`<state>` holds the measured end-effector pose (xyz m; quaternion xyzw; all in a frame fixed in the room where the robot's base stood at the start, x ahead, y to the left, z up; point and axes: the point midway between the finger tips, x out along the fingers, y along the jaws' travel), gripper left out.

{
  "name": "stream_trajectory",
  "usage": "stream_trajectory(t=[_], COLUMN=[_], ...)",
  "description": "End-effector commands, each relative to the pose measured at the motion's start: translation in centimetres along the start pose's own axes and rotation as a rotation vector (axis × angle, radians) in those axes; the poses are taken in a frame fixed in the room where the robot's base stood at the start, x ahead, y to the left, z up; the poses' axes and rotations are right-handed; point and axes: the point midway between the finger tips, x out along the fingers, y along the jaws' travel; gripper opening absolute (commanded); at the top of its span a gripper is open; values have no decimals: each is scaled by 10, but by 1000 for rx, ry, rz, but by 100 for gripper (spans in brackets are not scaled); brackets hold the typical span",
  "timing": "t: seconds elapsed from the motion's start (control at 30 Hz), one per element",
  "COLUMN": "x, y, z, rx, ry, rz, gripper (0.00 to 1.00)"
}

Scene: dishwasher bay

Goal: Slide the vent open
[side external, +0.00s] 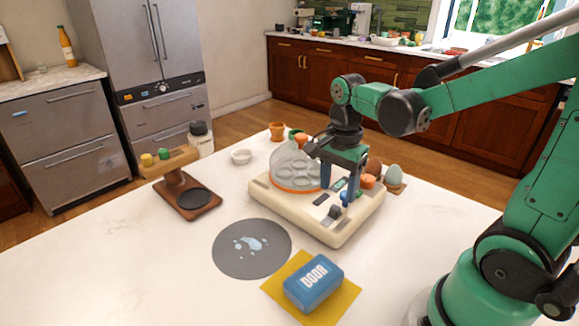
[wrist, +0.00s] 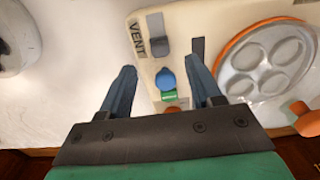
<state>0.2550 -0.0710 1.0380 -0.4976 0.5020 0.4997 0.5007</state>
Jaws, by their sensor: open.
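The vent control is a grey slider (wrist: 157,45) beside the printed word VENT in the wrist view. In the side view it appears to be the dark block (side external: 335,211) at the front of the cream appliance (side external: 330,232). A round blue knob (wrist: 167,79) sits close to the slider and also shows in the side view (side external: 346,196). My gripper (wrist: 162,72) is open, pointing down over the appliance, with the blue knob between its fingers in the wrist view. The slider lies just beyond the fingertips. I cannot tell whether either finger touches anything.
A clear domed lid with an orange rim (side external: 296,168) covers part of the appliance. A green button (wrist: 169,96) and a dark slot (wrist: 198,48) are near my fingers. A blue box (side external: 314,283) on a yellow cloth and a grey mat (side external: 226,262) lie in front.

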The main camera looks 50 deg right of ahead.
Motion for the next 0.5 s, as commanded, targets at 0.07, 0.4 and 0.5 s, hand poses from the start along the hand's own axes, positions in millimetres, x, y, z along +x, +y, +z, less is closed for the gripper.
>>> stream_trajectory(t=[0.07, 0.4, 0.5], x=[10, 41, 44], y=[0, 0, 0], z=[0, 0, 0], rx=[-2, -4, -4], ry=[0, 1, 1], rz=[-1, -3, -3], gripper=[58, 58, 58])
